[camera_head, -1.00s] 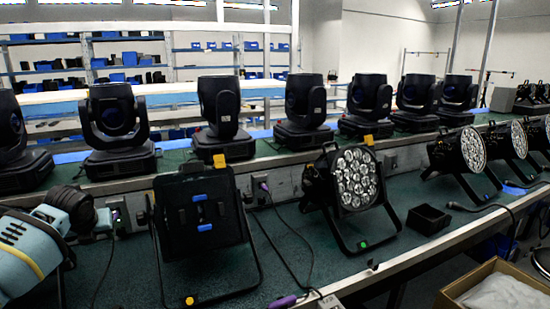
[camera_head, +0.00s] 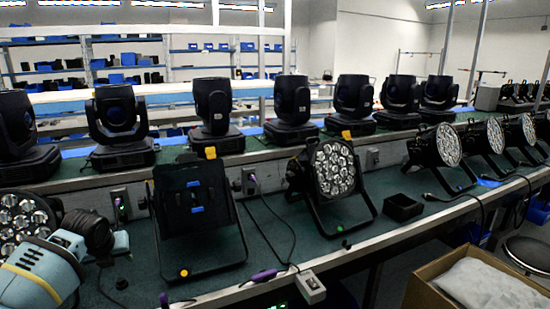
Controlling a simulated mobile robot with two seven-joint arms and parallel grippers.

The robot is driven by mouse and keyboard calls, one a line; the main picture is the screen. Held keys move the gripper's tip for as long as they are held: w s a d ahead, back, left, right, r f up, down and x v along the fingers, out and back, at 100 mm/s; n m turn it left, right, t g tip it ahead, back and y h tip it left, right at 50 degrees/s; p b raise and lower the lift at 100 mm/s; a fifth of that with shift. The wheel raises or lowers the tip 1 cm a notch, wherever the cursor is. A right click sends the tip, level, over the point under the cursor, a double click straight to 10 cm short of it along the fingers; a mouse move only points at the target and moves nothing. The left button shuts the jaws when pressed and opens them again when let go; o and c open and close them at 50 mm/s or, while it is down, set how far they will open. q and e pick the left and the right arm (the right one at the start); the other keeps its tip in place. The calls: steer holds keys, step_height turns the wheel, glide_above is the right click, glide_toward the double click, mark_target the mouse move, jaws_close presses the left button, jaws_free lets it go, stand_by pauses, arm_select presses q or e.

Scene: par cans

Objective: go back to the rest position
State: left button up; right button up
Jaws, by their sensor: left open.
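My left gripper (camera_head: 92,238) shows at the lower left, at the end of a light blue arm link. It is open, and I see nothing held in it. A par can (camera_head: 22,212) with a lens face stands partly hidden behind my left arm. A par can seen from its flat black back (camera_head: 193,205) stands on the bench right of the gripper, apart from it. Another par can (camera_head: 333,168) faces forward on its bracket in the middle. My right gripper is not in view.
The green bench (camera_head: 225,275) carries more par cans (camera_head: 447,145) to the right and a small black box (camera_head: 403,207). Moving-head lights (camera_head: 118,125) line the raised shelf behind. Cables and a white switch box (camera_head: 311,287) lie near the front edge. A cardboard box (camera_head: 425,275) stands lower right.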

arm_select(q)
steer(key=s+d+f+n+g+h+p, duration=0.2)
steer(key=s+d+f+h+p, duration=0.3)
steer(key=s+d+f, duration=0.9)
steer(key=w+a+r+n+t+y, duration=0.25)
steer(key=w+r+n+t, duration=0.4)
steer(key=n, duration=0.65)
steer(key=w+a+r+n+t+y, duration=0.25)
steer(key=w+r+n+t, duration=0.35)
steer(key=n, duration=0.7)
steer(key=s+d+f+g+h, duration=0.1)
steer(key=s+d+f+g, duration=0.1)
steer(key=s+d+f, duration=0.5)
steer(key=s+d+f+g+h, duration=0.25)
steer(key=s+f, duration=0.65)
steer(key=s, duration=0.5)
steer(key=s+d+f+g, duration=0.1)
steer(key=s+d, duration=0.3)
steer(key=s, duration=0.8)
steer(key=s+d+f+g, duration=0.2)
steer(key=s+d, duration=0.2)
steer(key=s, duration=0.9)
steer(key=shift+s+d+f+n+h, duration=0.25)
steer(key=shift+d+f+n+h, duration=0.05)
steer(key=shift+f+h, duration=0.05)
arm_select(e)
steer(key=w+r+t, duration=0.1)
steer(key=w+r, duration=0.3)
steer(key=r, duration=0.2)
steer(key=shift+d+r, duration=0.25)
